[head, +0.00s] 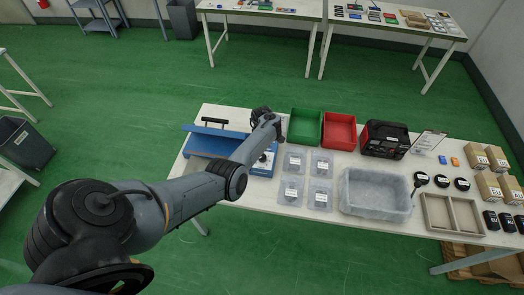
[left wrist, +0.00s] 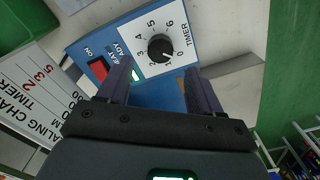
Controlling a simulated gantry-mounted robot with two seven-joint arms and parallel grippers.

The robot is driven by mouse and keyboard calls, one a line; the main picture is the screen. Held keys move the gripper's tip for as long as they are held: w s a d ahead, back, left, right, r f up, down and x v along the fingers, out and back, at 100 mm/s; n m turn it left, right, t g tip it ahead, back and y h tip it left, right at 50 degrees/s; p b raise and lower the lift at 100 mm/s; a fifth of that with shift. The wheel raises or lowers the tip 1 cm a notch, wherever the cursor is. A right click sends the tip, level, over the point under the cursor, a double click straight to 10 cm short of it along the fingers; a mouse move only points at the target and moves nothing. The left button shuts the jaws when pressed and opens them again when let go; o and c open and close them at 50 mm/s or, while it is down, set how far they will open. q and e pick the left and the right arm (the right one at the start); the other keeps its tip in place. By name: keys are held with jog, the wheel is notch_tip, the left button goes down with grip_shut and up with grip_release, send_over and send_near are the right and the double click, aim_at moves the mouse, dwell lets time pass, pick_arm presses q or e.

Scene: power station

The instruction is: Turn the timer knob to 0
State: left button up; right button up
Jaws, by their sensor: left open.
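The timer knob (left wrist: 160,47) is black and ridged, on a white numbered dial marked TIMER on the blue sealing machine (left wrist: 122,34). Its light mark points toward the 0 and 1 side; I cannot tell exactly where. My left gripper (left wrist: 157,68) is open and empty, its two fingers pointing at the panel, one on each side of the knob's line and apart from the knob. In the head view the blue machine (head: 205,145) stands at the table's left end, and my left arm reaches over it and hides part of the panel. My right gripper is not in view.
A red switch (left wrist: 97,69) sits beside the dial. A sealing chart (left wrist: 40,95) lies at the left. On the table are green (head: 306,125) and red bins (head: 339,130), several clear containers, a grey tray (head: 345,204) and a black device (head: 385,139).

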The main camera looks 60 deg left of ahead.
pick_arm(q)
notch_tip(320, 180, up, 5)
jog(key=shift+f+p, duration=0.1)
jog(key=shift+p, duration=0.45)
jog(key=shift+s, duration=0.1)
